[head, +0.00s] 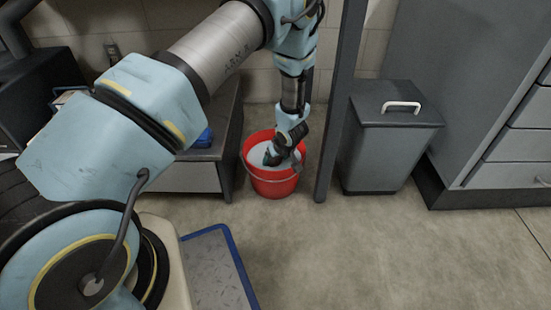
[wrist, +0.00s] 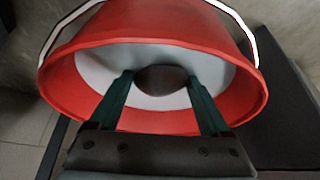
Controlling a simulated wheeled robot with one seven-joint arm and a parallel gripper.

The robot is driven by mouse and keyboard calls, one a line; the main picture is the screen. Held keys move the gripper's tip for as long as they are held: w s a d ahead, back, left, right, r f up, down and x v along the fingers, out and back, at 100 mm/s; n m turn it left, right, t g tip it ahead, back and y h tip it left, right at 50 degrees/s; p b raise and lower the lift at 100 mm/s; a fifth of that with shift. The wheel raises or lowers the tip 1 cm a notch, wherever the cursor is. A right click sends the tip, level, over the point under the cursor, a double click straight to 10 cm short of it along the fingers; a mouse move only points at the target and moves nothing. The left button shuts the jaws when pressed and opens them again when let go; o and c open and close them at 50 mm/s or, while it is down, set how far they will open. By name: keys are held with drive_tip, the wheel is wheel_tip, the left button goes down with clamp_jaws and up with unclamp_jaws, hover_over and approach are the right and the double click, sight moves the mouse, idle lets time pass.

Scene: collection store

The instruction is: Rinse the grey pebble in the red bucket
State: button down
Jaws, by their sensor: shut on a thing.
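The red bucket (head: 270,184) stands on the floor, with pale grey water (head: 262,150) inside and a wire handle hanging at its front. My gripper (head: 280,158) points down into the bucket's mouth. In the wrist view, the bucket (wrist: 160,32) fills the top and my gripper's two dark green fingers (wrist: 162,82) reach inside its rim. They are shut on the grey pebble (wrist: 162,79), which looks dark and rounded against the pale water. I cannot tell how deep the pebble sits in the water. In the head view the gripper hides it.
A grey lidded bin (head: 386,150) stands right of the bucket, behind a dark upright post (head: 338,110). A low bench (head: 187,178) with a blue object (head: 204,138) stands close on the left. A grey drawer cabinet (head: 500,130) is far right.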

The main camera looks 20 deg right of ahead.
drive_tip(key=shift+f+b, duration=1.4)
drive_tip(key=shift+f, duration=1.55)
drive_tip(key=shift+s+d, duration=0.1)
drive_tip(key=shift+d, duration=0.1)
drive_tip(key=shift+s+d+f+p, duration=0.1)
drive_tip(key=shift+s+d+p, duration=0.3)
drive_tip(key=shift+p, duration=0.45)
drive_tip(key=shift+w+a+b, duration=0.2)
drive_tip(key=shift+w+a, duration=0.2)
drive_tip(key=shift+a, duration=0.2)
drive_tip(key=shift+w+a+b, duration=0.2)
drive_tip(key=shift+w+a, duration=0.2)
drive_tip(key=shift+a, duration=0.2)
drive_tip(key=shift+s+d+p, duration=0.3)
drive_tip(key=shift+d+p, duration=0.25)
drive_tip(key=shift+d, duration=0.1)
drive_tip(key=shift+s+d+p, duration=0.3)
drive_tip(key=shift+d+p, duration=0.25)
drive_tip(key=shift+d, duration=0.05)
drive_tip(key=shift+w+a+b, duration=0.2)
drive_tip(key=shift+w+a, duration=0.1)
drive_tip(key=shift+a, duration=0.3)
drive_tip(key=shift+w+a+b, duration=0.15)
drive_tip(key=shift+w+a, duration=0.15)
drive_tip(key=shift+a, duration=0.3)
